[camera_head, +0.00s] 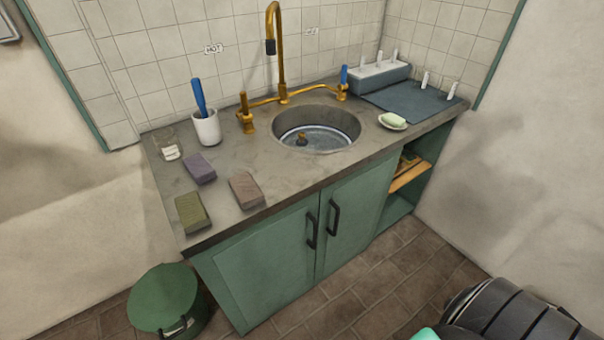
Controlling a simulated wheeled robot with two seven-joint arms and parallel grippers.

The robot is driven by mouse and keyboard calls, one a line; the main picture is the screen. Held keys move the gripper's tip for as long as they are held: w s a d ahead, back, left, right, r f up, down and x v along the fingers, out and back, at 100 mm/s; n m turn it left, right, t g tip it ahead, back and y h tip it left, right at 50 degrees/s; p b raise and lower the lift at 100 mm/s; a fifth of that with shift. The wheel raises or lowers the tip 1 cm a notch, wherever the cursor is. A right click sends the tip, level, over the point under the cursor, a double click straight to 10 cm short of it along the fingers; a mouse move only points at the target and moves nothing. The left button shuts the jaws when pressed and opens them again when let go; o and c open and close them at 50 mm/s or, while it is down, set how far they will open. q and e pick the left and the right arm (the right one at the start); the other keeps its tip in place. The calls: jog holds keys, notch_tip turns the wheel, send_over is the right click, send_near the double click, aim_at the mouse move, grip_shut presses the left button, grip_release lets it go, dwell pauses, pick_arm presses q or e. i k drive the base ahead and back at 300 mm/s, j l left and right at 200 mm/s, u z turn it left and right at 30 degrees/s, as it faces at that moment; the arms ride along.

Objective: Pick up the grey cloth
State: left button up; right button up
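I cannot make out a thing that is surely a grey cloth. The nearest match is a flat blue-grey mat or cloth (412,103) at the right end of the counter, with small white upright pieces at its edge. Three folded cloths or sponges lie on the left of the counter: a purple-grey one (199,168), a brown one (246,190) and a green one (193,214). Neither of my grippers is in view.
A round sink (318,128) with a brass tap (279,60) is set in the counter (290,180). A white cup (206,128) with a blue-handled brush stands left of it, a soap dish (392,122) right. A green bin (163,300) stands on the floor, left of the green cabinet (265,255).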

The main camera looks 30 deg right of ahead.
aim_at(245, 190)
jog(key=l+z, duration=0.3)
jog(key=k+u, duration=0.1)
jog(key=u, duration=0.25)
jog(key=k+l+u, duration=0.1)
jog(key=u, duration=0.65)
jog(key=k, duration=0.05)
